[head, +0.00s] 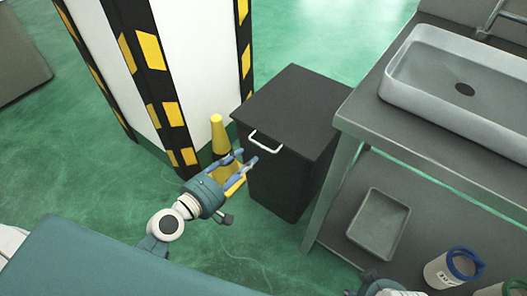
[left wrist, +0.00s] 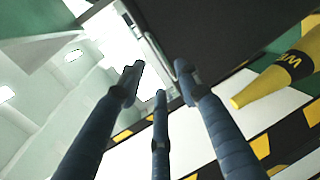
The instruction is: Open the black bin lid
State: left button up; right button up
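The black bin (head: 285,176) stands between the striped pillar and the metal sink table. Its black lid (head: 300,106) lies flat and closed, with a white handle (head: 265,141) on the front edge. My left gripper (head: 245,166) is at the bin's front left, just below the handle and beside it, its fingers spread and empty. In the left wrist view its three fingers (left wrist: 157,85) are apart, with a dark surface, probably the bin, beyond them. Only part of what appears to be my right gripper (head: 376,281) shows at the bottom edge; its fingers are hidden.
A yellow cone (head: 218,134) stands between the pillar (head: 125,60) and the bin, close to my left gripper. The sink table (head: 350,110) is close at the bin's right.

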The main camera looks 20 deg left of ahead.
aim_at(262, 147)
pick_arm(q)
jog(key=x, duration=1)
grip_shut()
